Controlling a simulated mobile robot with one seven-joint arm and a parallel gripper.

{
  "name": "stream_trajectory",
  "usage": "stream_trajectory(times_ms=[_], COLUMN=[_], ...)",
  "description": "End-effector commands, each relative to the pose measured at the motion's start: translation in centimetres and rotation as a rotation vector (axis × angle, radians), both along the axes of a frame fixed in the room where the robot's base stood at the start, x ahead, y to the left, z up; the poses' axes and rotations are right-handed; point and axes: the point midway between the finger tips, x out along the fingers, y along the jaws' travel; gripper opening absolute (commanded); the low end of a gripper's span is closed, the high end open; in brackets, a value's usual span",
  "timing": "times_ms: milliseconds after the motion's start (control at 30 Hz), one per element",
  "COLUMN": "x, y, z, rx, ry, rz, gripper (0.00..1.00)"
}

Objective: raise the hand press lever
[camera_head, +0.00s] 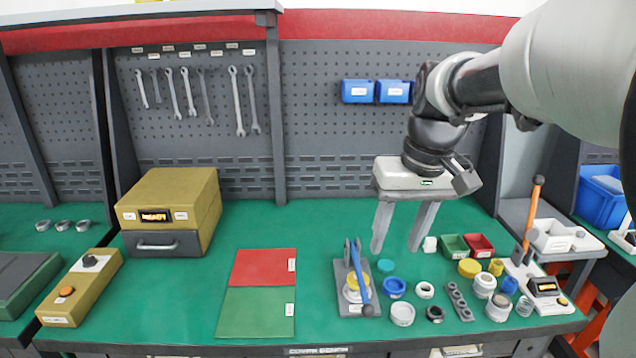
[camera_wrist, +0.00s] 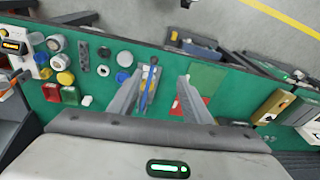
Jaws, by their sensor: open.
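The hand press (camera_head: 343,297) stands on the green bench top, front centre, on a grey base plate. Its blue lever (camera_head: 360,272) slants from the grey uprights at the back down toward the front, over a white jar with a yellow cap (camera_head: 357,283). My gripper (camera_head: 397,248) is open and empty, pointing down, behind and to the right of the press in the head view. In the wrist view the blue lever (camera_wrist: 149,85) shows between the two fingers of my gripper (camera_wrist: 161,76), nearer the left one. No contact is visible.
Right of the press are several caps and jars, green (camera_head: 454,247) and red (camera_head: 480,246) bins, and a device with an orange-handled lever (camera_head: 533,205). A red and green mat (camera_head: 262,290) lies left. A yellow box (camera_head: 170,205) stands farther left.

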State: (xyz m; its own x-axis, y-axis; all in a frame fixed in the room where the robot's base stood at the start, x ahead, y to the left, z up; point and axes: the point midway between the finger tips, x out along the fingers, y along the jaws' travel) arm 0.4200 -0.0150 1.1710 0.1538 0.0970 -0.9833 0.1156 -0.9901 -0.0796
Motion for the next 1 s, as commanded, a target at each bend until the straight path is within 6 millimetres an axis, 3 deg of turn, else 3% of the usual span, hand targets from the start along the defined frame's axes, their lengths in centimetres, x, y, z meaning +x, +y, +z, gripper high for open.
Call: stream_trajectory(times_ms=[33, 100, 300, 567, 1000], x=[2.2, 4.5, 8.5, 9.2, 8.8], y=[-0.5, -1.0, -2.1, -2.1, -0.2], z=[-1.8, -3.4, -7.0, -9.1, -18.1], rx=[0.016, 0.036, 0.084, 0.098, 0.097], ry=[0.044, 0.086, 0.164, 0.183, 0.184], rz=[0.013, 0.036, 0.081, 0.095, 0.095], gripper=[0.44, 0.44, 0.44, 0.44, 0.44])
